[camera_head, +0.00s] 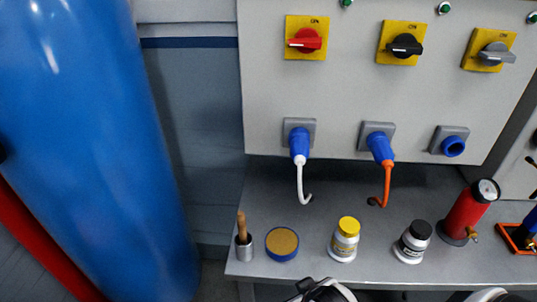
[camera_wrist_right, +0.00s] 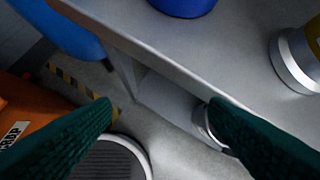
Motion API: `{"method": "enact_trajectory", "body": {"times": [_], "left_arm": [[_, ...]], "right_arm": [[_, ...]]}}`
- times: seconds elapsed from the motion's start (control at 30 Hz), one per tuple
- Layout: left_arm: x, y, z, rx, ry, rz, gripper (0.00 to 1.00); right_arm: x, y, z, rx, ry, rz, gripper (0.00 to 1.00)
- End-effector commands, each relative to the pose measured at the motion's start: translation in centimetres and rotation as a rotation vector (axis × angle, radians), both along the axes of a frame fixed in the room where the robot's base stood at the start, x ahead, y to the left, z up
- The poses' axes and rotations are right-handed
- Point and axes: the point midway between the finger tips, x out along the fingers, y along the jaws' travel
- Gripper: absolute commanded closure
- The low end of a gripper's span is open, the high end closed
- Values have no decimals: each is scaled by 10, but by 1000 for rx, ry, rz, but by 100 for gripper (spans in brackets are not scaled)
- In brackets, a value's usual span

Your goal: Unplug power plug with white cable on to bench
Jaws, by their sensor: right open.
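The blue power plug with the white cable (camera_head: 300,146) sits in the left socket (camera_head: 289,125) of the grey panel. Its white cable (camera_head: 300,182) hangs down to the bench (camera_head: 260,213). My right gripper (camera_wrist_right: 163,105) shows in the right wrist view with its two green fingers wide apart and nothing between them. It is near the bench's front edge, away from the plug. My left gripper does not show. In the head view, only partial white and black shapes appear at the bottom edge.
A blue plug with an orange cable (camera_head: 381,150) fills the middle socket; the right socket (camera_head: 452,142) is empty. On the bench stand a metal cup (camera_head: 244,250), a round tin (camera_head: 282,243), two bottles (camera_head: 344,240) (camera_head: 412,243) and a red cylinder with gauge (camera_head: 468,212). A large blue tank (camera_head: 90,140) stands left.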

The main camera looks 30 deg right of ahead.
Motion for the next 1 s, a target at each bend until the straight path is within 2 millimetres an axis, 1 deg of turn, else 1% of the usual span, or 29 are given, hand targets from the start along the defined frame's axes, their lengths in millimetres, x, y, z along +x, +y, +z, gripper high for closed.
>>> {"method": "enact_trajectory", "body": {"times": [0.03,0.17,0.2,0.27,0.3,0.37,0.4,0.5,0.6,0.7,0.8,1.0], "left_arm": [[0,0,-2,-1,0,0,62],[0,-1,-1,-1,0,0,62],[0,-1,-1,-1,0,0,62],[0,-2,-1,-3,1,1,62],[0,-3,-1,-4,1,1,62],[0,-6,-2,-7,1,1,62],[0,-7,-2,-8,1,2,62],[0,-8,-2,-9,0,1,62],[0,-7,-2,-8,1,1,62],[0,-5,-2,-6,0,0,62],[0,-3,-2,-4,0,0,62],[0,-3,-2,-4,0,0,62]], "right_arm": [[12,-5,12,-12,-61,-36,31],[50,-21,45,-54,-243,-146,31],[62,-26,57,-67,-309,-181,31],[80,-34,78,-88,-414,-233,31],[92,-38,93,-100,-487,-265,31],[106,-45,116,-119,-595,-309,31],[115,-49,132,-128,-666,-334,31],[130,-55,168,-150,-820,-382,31],[140,-59,197,-167,-936,-409,31],[144,-60,215,-179,-1011,-423,31],[146,-61,225,-183,-1050,-429,31],[147,-61,228,-186,-1060,-430,31]]}}
